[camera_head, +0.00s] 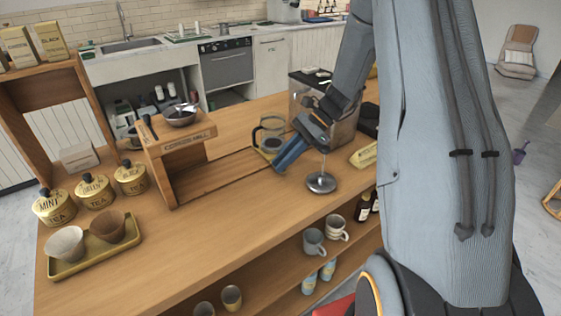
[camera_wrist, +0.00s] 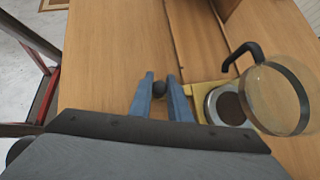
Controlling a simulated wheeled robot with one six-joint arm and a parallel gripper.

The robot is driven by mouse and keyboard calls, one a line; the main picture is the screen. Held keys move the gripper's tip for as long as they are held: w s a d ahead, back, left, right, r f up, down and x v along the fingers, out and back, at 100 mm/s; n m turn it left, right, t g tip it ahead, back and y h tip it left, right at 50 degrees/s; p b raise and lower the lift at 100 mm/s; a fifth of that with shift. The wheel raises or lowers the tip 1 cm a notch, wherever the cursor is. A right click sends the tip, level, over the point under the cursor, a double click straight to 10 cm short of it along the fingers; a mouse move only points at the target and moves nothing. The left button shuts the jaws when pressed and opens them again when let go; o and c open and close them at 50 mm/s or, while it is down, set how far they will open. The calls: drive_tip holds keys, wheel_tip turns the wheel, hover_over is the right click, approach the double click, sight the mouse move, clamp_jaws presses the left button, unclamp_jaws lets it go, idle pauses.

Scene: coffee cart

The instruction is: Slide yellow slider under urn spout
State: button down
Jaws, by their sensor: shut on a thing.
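The yellow slider (camera_wrist: 197,90) lies flat at a groove in the wooden counter, with a glass carafe (camera_wrist: 279,98) standing on or over it. In the head view, the glass carafe (camera_head: 270,135) stands left of the clear-walled urn (camera_head: 345,133); the arm partly covers the urn, and its spout cannot be made out. My gripper (camera_wrist: 159,88) has its blue fingers closed around a small dark knob (camera_wrist: 159,87) at the slider's left end. The finger hides where knob and slider meet. In the head view, my gripper (camera_head: 281,168) is low at the counter, beside the carafe.
A round metal stand (camera_head: 321,182) with a thin rod is close to my gripper. A wooden coffee mill stand (camera_head: 180,155) is to the left. A yellow block (camera_head: 365,156) lies at the right. The tray (camera_head: 62,269) holds two bowls. The counter front is mostly clear.

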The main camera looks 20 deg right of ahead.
drive_tip(key=shift+w+r, duration=0.1)
drive_tip(key=c, duration=1.7)
unclamp_jaws()
drive_tip(key=shift+o, duration=0.2)
drive_tip(key=b+v, duration=0.2)
drive_tip(key=v, duration=0.5)
drive_tip(key=shift+d+r, duration=0.25)
